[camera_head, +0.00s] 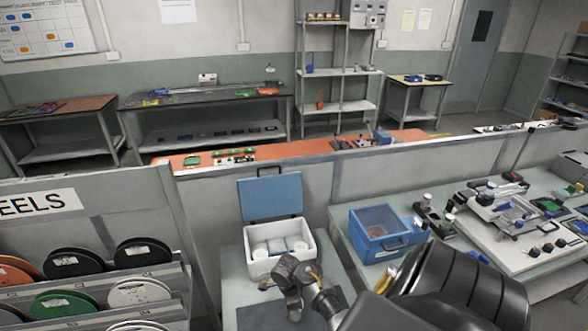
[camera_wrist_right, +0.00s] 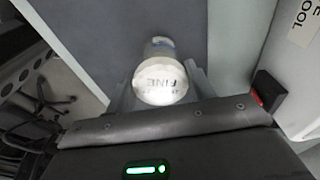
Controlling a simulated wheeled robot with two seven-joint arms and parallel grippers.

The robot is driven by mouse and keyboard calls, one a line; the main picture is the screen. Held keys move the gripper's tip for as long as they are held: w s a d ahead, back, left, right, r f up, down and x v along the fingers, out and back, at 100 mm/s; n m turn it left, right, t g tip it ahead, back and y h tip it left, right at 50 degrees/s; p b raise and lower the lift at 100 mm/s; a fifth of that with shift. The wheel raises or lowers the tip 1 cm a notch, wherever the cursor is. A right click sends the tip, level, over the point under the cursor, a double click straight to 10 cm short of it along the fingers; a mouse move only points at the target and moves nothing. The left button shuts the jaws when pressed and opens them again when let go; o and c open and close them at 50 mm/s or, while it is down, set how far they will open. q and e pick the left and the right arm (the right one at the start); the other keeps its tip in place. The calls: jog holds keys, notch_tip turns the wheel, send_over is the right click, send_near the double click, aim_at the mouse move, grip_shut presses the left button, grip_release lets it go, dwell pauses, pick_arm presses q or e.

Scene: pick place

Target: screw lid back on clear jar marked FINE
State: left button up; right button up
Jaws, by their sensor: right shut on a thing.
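A small round white-faced thing marked FINE (camera_wrist_right: 160,83) sits between the fingers of my right gripper (camera_wrist_right: 162,88) in the right wrist view. The gripper is shut on it. A paler, bluish part shows behind its round face. I cannot tell whether the face is the lid or the end of the jar, or whether the two are joined. In the head view my right gripper (camera_head: 292,276) is in front of the white cooler box, and the jar cannot be made out there. My left gripper is not in view.
Racks of reels (camera_head: 75,263) fill the left.

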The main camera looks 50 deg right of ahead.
jog(key=o, duration=0.9)
jog(key=shift+c, duration=0.5)
jog(key=shift+c, duration=0.7)
jog(key=shift+r, duration=0.1)
jog(key=shift+r, duration=1.15)
